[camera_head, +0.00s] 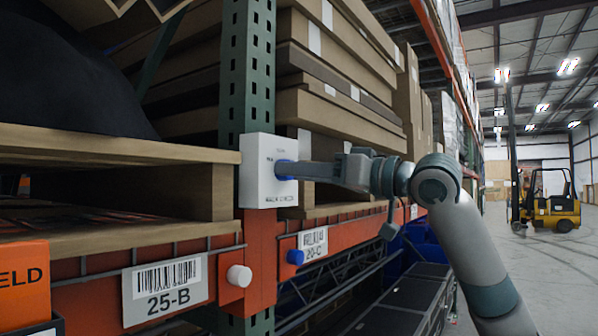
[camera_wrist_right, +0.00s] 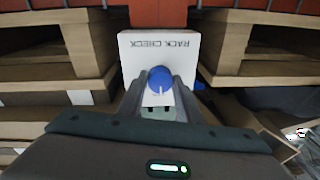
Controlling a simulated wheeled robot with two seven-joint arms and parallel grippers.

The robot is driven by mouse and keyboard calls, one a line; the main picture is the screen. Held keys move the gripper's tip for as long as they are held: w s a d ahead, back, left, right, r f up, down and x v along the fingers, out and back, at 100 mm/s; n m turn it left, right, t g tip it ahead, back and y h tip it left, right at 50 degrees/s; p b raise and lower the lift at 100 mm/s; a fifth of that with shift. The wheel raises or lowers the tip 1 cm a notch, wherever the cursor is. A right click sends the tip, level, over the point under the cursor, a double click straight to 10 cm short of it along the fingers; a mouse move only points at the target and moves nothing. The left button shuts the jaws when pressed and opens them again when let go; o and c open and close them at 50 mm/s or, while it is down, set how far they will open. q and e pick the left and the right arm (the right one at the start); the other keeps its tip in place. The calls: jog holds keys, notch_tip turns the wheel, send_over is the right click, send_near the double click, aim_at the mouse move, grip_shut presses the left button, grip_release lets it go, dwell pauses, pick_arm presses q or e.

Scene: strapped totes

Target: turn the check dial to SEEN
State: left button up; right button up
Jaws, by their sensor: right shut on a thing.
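A white box (camera_head: 255,186) lettered RACK CHECK is fixed to the green rack upright. It also shows in the wrist view (camera_wrist_right: 135,62), with its lettering upside down. The blue check dial (camera_head: 285,168) sits on its face, and it shows in the wrist view (camera_wrist_right: 159,76) with a pale mark on it. Small words above and beside the dial are too small to read. My right gripper (camera_head: 303,170) reaches in from the right and is shut on the dial, one finger on each side in the wrist view (camera_wrist_right: 161,84). My left gripper is out of view.
Orange beams run below the box, with a 25-B label (camera_head: 165,288), a white knob (camera_head: 239,276) and a blue knob (camera_head: 295,257). Stacked cartons (camera_head: 340,115) stand behind my right gripper. A yellow forklift (camera_head: 553,208) stands far off in the open aisle at right.

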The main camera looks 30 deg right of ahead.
jog(key=shift+m, duration=0.3)
jog(key=o, duration=1)
jog(key=shift+o, duration=0.2)
jog(key=shift+s, duration=0.1)
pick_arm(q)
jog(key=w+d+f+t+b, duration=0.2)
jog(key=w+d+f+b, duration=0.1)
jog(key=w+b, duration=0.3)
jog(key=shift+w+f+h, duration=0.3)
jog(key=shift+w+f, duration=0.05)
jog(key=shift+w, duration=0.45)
pick_arm(e)
jog(key=v, duration=1.7)
jog(key=shift+s, duration=0.15)
